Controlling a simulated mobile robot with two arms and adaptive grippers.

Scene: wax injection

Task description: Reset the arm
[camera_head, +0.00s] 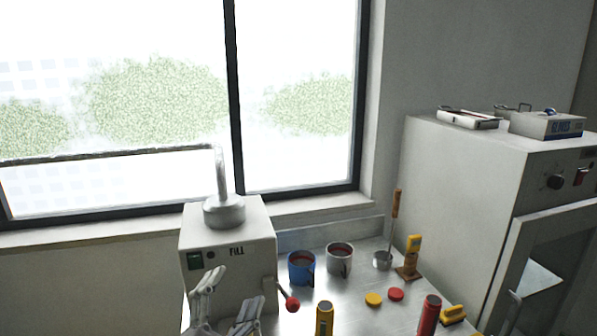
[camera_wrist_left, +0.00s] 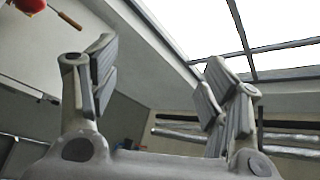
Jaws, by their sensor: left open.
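My left gripper (camera_head: 226,300) shows at the lower left of the head view, in front of the white machine marked "FILL" (camera_head: 228,262). Its fingers point up and stand apart, with nothing between them. In the left wrist view the two fingers (camera_wrist_left: 155,85) are wide apart and empty, with wall and window behind them. My right gripper is in neither view.
A blue mug (camera_head: 301,268), a metal mug (camera_head: 340,258), red and yellow caps and upright cylinders stand on the metal table (camera_head: 350,305). A red-knobbed lever (camera_head: 291,304) juts out right of my left gripper. A large cabinet (camera_head: 460,180) stands at the right.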

